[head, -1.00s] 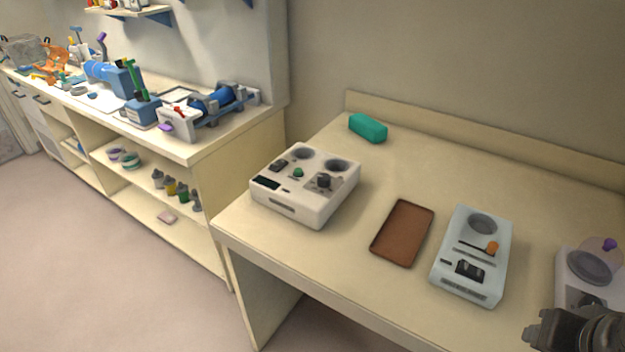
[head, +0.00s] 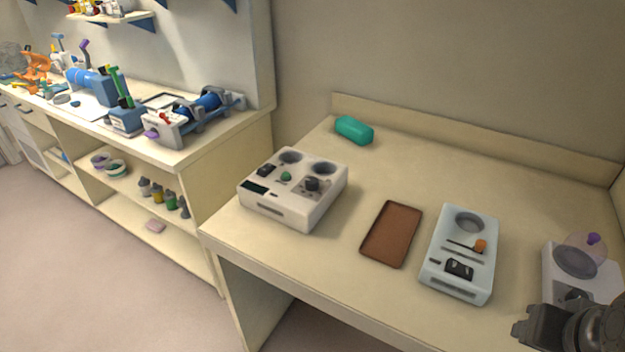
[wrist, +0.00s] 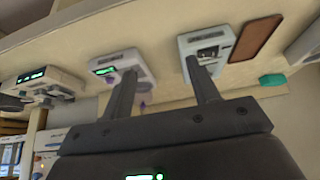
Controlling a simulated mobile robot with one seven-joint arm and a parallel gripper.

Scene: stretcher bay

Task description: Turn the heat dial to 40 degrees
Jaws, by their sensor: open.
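A white unit (head: 265,211) with a black knob (head: 312,184), a green button and two round wells stands at the left of the table. I cannot read any 40 degree mark. My gripper (head: 518,328) is at the lower right, beside the third unit; in the wrist view my gripper (wrist: 160,67) is open and empty.
A brown tray (head: 364,252) lies between two units. A teal block (head: 354,130) lies at the back. A cluttered bench (head: 180,152) stands left. The wrist view shows a white unit with a lit green display (wrist: 104,71) and another lit unit (wrist: 33,76) farther left.

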